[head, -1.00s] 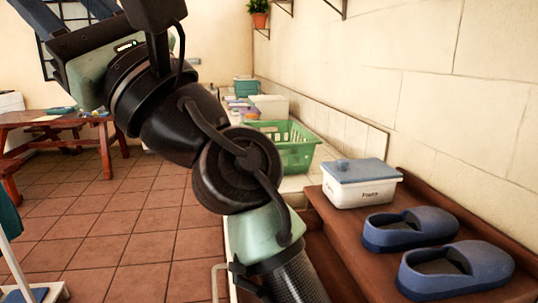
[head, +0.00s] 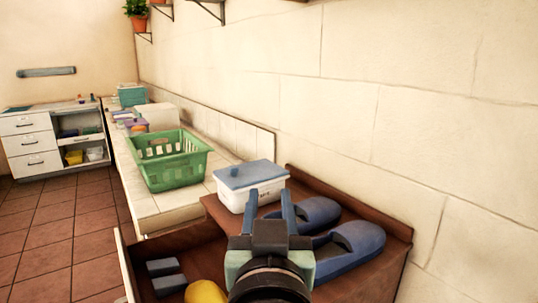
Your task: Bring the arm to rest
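My gripper (head: 269,208) shows at the bottom middle of the head view, at the end of my arm. Its two blue-grey fingers point up and away and stand apart, with nothing seen between them. It is in front of a brown wooden shelf (head: 385,262). The fingers overlap the view of a blue clog and a white lidded box behind them; I cannot tell how far off these are.
The white box with blue lid (head: 262,174) and two blue clogs (head: 350,250) are on the shelf. A green basket (head: 170,168) stands on the tiled counter. Grey blocks (head: 165,275) and a yellow object (head: 206,292) lie lower left. Floor at left is clear.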

